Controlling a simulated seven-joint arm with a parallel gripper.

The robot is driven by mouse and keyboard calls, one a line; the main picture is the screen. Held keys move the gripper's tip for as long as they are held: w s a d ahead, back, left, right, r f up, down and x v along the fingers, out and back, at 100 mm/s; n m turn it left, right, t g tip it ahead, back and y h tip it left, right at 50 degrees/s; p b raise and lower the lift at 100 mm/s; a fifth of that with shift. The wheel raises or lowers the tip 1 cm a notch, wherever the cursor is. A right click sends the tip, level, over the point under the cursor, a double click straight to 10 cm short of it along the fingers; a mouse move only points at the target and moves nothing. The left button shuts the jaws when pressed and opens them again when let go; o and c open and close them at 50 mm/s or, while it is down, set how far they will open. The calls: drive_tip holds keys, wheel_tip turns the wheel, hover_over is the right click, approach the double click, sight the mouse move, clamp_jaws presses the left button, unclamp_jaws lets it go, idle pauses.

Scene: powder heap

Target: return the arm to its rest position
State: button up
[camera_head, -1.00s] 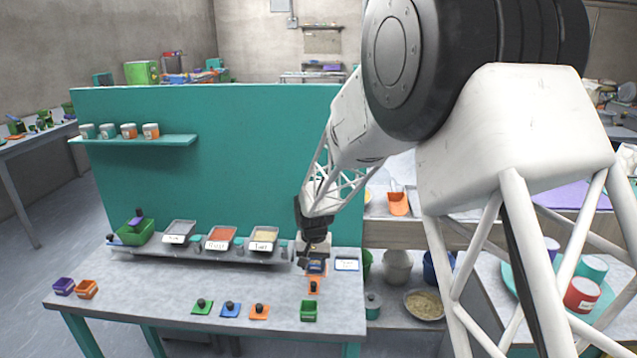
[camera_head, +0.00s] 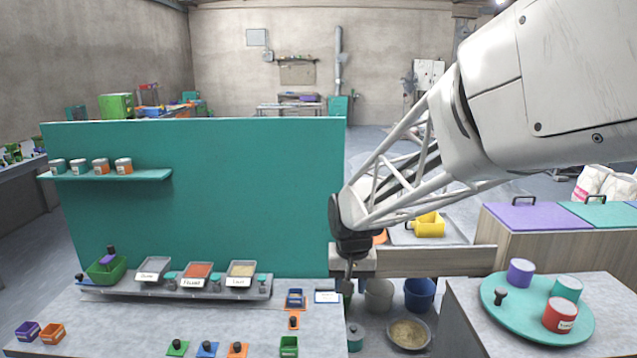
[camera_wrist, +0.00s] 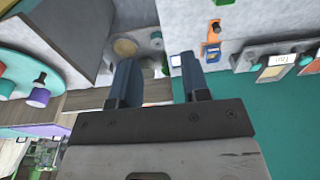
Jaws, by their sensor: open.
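My arm reaches in from the upper right in the head view. My gripper (camera_head: 347,281) hangs in the air beside the right edge of the teal back panel (camera_head: 215,200), past the right end of the workbench (camera_head: 120,312). In the wrist view my gripper (camera_wrist: 158,75) shows two dark fingers spread apart with nothing between them.
Labelled trays (camera_head: 197,272) stand on the raised shelf, with a small blue container (camera_head: 295,298) near the bench's right end. To the right are a wooden rail (camera_head: 430,263), low pots (camera_head: 379,296), and a teal round tray (camera_head: 497,312) with cups. Air above the bench is clear.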

drive_tip(key=s+d+r, duration=0.2)
drive_tip(key=s+d, duration=0.2)
drive_tip(key=s, duration=0.5)
drive_tip(key=s+d+r+t, duration=0.1)
drive_tip(key=s+d, duration=0.2)
drive_tip(key=s, duration=0.6)
drive_tip(key=s+d+r, duration=0.2)
drive_tip(key=s+d, duration=0.2)
drive_tip(key=s, duration=0.5)
drive_tip(key=shift+s+d+r, duration=0.35)
